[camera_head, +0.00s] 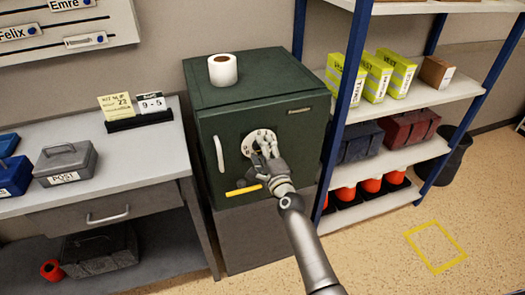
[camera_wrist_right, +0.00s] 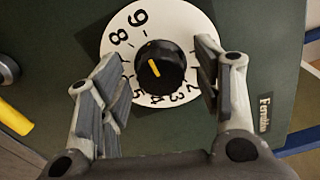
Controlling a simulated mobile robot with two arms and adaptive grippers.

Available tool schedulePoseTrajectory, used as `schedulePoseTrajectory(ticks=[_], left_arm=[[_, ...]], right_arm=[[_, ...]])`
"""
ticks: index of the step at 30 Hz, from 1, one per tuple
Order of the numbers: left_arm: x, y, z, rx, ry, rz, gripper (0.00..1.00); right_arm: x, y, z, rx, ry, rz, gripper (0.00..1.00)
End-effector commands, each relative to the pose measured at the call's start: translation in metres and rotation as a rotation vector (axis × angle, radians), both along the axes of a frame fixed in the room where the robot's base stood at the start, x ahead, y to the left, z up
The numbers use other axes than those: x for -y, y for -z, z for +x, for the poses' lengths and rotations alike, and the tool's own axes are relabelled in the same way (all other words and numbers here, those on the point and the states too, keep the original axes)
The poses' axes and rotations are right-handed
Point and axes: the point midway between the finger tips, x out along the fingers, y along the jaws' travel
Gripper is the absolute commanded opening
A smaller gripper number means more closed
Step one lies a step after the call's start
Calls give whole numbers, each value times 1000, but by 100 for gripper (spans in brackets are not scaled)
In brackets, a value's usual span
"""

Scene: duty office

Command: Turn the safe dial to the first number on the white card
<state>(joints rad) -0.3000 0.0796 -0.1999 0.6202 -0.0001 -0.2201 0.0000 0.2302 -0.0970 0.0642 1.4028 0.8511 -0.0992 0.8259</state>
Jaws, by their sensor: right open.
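The dark green safe (camera_head: 232,120) stands between the desk and the shelf. Its round white dial plate shows in the right wrist view (camera_wrist_right: 196,28), with a black knob (camera_wrist_right: 172,81) and a yellow pointer line. The line points up-left, roughly toward the 9. My right gripper (camera_head: 268,152) is at the dial in the head view. In the wrist view its open fingers (camera_wrist_right: 164,88) stand either side of the knob, apparently apart from it. The white card (camera_head: 151,101) on the desk reads "9-5", beside a yellow card (camera_head: 117,106). My left gripper is out of view.
A pale door handle (camera_head: 219,153) stands out left of the dial, and a yellow bar (camera_head: 243,191) is below it. A paper roll (camera_head: 222,70) stands on the safe. The shelf's blue post (camera_head: 345,100) is close on the right.

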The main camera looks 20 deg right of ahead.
Motion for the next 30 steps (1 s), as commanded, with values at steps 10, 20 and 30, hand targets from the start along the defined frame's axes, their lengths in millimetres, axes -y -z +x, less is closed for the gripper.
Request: schedulePoseTrajectory(ticks=[10,20,30], left_arm=[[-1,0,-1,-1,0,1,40],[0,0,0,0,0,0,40],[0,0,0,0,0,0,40]], right_arm=[[0,1,-21,0,0,2,59],[3,2,-79,-2,1,0,59],[4,0,-117,-1,0,0,59]])
